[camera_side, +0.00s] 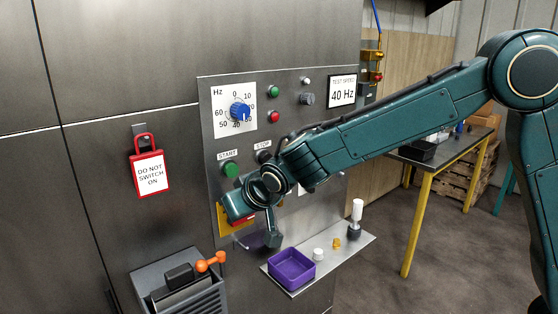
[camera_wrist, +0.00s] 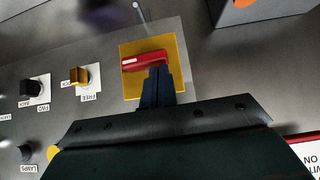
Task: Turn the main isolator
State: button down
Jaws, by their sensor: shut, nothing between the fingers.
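The main isolator has a red handle (camera_wrist: 142,61) on a square yellow plate (camera_wrist: 172,38). In the wrist view the handle lies roughly crosswise. My gripper (camera_wrist: 158,70) is shut and empty, its dark fingertips at the right end of the handle, overlapping it in view. I cannot tell whether they touch it. In the side view the red handle (camera_side: 241,222) and the yellow plate (camera_side: 223,221) show only partly behind my wrist, and the fingertips are hidden there.
The panel carries a blue Hz dial (camera_side: 240,112), a green START button (camera_side: 231,170) and other knobs. A red DO NOT SWITCH ON tag (camera_side: 151,174) hangs left. Below, a shelf (camera_side: 347,250) bears a purple tray (camera_side: 291,283) and small items. A grey box (camera_side: 205,295) stands lower left.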

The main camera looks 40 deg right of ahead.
aim_at(232, 226)
jog(key=shift+a+f+n+h, duration=0.25)
jog(key=shift+a+n+h, duration=0.15)
jog(key=shift+h, duration=0.4)
dwell(0.4)
jog(key=shift+a+f+n+h, duration=0.4)
jog(key=shift+f+h, duration=0.25)
jog(key=shift+h, duration=0.15)
jog(key=shift+a+f+n+h, duration=0.4)
jog(key=shift+f+h, duration=0.2)
jog(key=shift+h, duration=0.2)
jog(key=shift+d, duration=0.2)
